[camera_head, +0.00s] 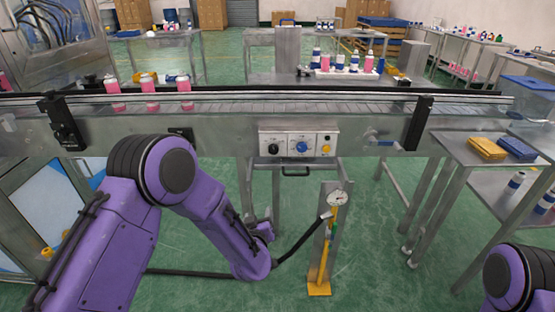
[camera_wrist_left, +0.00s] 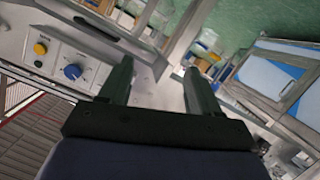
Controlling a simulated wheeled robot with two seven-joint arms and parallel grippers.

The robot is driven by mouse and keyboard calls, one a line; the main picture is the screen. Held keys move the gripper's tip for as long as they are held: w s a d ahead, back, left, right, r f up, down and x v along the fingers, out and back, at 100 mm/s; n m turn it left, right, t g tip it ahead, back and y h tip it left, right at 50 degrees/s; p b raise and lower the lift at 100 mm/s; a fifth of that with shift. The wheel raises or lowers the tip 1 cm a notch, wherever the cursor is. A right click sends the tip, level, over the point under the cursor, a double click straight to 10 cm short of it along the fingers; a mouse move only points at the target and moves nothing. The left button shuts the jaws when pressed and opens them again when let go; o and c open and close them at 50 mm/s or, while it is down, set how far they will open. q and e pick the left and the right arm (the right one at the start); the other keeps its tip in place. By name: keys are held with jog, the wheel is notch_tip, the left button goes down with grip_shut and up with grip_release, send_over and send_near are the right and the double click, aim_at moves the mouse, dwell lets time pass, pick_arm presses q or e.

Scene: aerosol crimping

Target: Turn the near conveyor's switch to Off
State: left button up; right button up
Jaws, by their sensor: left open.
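The near conveyor (camera_head: 220,125) runs across the head view. A white control panel (camera_head: 298,137) is on its front, with a black knob (camera_head: 273,148), a blue knob (camera_head: 301,147) and a yellow button (camera_head: 326,149). The labels are too small to read. In the left wrist view the blue knob (camera_wrist_left: 73,71) and yellow button (camera_wrist_left: 40,48) show tilted, left of the fingers. My left gripper (camera_wrist_left: 157,88) is open and empty, apart from the panel. In the head view it is partly hidden behind my arm, below the panel. My right gripper is out of view.
Several pink-and-white cans (camera_head: 150,92) stand on the conveyor at left. A yellow pump with a round gauge (camera_head: 337,198) and a black hose stands on the floor below the panel. A metal table (camera_head: 465,155) with yellow and blue items stands at right. Open green floor lies between.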

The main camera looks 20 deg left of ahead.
aim_at(273, 151)
pick_arm(q)
jog(key=w+d+r+n+t+y, duration=0.1)
jog(key=w+r+t, duration=0.1)
jog(key=w+r, duration=0.3)
jog(key=w+d+r+t, duration=0.1)
jog(key=w+d+r, duration=0.15)
jog(key=r, duration=0.45)
jog(key=x, duration=0.7)
jog(key=a+x, duration=0.1)
jog(key=x, duration=0.2)
jog(key=shift+w+a, duration=0.1)
jog(key=shift+a, duration=0.05)
jog(key=c, duration=1)
